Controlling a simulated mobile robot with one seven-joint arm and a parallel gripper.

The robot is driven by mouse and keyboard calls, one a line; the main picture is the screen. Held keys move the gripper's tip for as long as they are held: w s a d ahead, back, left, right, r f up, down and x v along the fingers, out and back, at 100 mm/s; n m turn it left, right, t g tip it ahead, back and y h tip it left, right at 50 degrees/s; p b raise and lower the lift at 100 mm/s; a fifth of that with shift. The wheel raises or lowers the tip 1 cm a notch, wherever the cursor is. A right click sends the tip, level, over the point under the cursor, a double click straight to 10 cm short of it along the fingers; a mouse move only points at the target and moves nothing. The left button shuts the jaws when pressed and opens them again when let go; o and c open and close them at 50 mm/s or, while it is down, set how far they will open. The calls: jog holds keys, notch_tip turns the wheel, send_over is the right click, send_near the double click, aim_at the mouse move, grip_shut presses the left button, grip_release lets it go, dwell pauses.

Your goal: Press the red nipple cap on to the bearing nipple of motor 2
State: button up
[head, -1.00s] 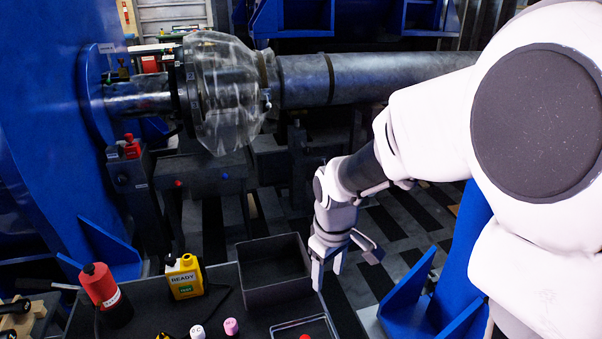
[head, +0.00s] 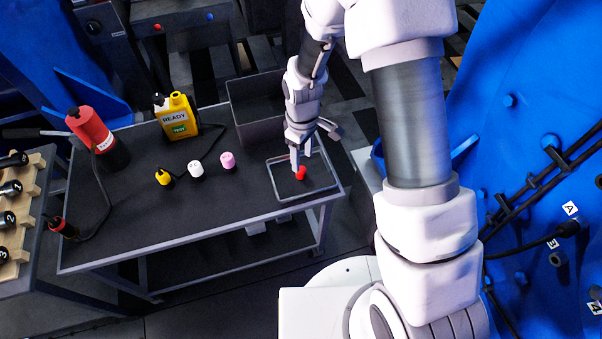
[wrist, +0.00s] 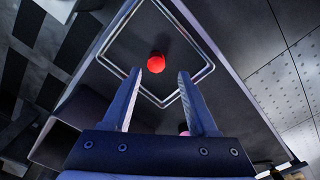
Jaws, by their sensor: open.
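The small red nipple cap (head: 300,173) sits inside a thin-rimmed square tray (head: 282,198) at the right end of the dark cart top. In the wrist view the red cap (wrist: 156,63) lies ahead of the fingertips, roughly between their lines. My gripper (head: 301,160) is over the tray, pointing down, open and empty. In the wrist view its two fingers (wrist: 160,74) are apart, with nothing between them. How high the fingertips are above the cap is hard to tell. Motor 2 and its bearing nipple cannot be made out.
A dark open bin (head: 262,128) stands behind the tray. Yellow (head: 163,177), white (head: 196,169) and pink (head: 228,160) caps stand to the left. A yellow "READY" unit (head: 178,117) and a red bottle (head: 92,130) are farther left. Blue machinery (head: 540,90) is at right.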

aim_at(302, 170)
jog(key=f+b, duration=0.2)
jog(key=f, duration=0.5)
jog(key=shift+w+f, duration=0.2)
jog(key=shift+r, duration=0.1)
grip_shut()
